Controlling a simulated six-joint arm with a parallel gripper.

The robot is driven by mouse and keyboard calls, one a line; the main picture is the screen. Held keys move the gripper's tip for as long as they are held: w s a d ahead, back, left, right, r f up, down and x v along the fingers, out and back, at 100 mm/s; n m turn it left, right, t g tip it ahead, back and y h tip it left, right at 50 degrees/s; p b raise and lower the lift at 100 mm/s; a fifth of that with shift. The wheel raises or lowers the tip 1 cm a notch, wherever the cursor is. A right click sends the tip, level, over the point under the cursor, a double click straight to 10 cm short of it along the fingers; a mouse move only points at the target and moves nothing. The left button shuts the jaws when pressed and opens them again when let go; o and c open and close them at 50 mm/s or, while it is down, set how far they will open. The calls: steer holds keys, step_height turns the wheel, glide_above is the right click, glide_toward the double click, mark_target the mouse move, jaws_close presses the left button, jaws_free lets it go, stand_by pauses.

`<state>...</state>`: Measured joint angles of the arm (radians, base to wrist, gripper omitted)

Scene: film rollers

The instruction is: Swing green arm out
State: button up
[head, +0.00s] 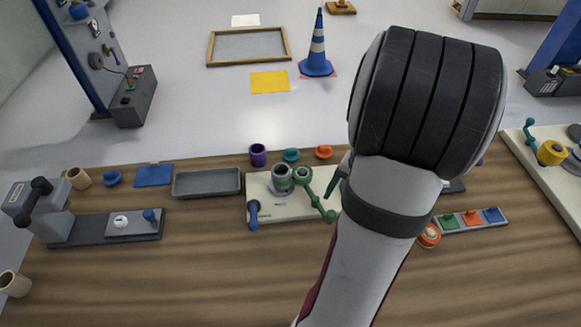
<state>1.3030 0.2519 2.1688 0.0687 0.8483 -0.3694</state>
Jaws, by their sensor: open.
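The green arm (315,197) is a slim link on the cream base plate (265,210), on the middle of the bench. Its round hub sits beside a grey cylinder (282,179), and its other end slants down to the right. A blue lever (253,213) is at the plate's left front. My own arm covers the plate's right side, and my gripper does not show.
A grey tray (207,194) lies left of the plate. Purple (258,154), teal (291,155) and orange (323,152) pieces stand behind it. A grey device (105,226) is at left, and a strip of coloured tiles (471,219) at right. The bench front is mostly clear.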

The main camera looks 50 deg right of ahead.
steer(key=f, duration=0.3)
steer(key=w+f, duration=0.1)
steer(key=f, duration=0.4)
steer(key=shift+w+a+f, duration=0.2)
steer(key=shift+w+f, duration=0.1)
steer(key=shift+f, duration=0.1)
jaws_close()
stand_by(0.7)
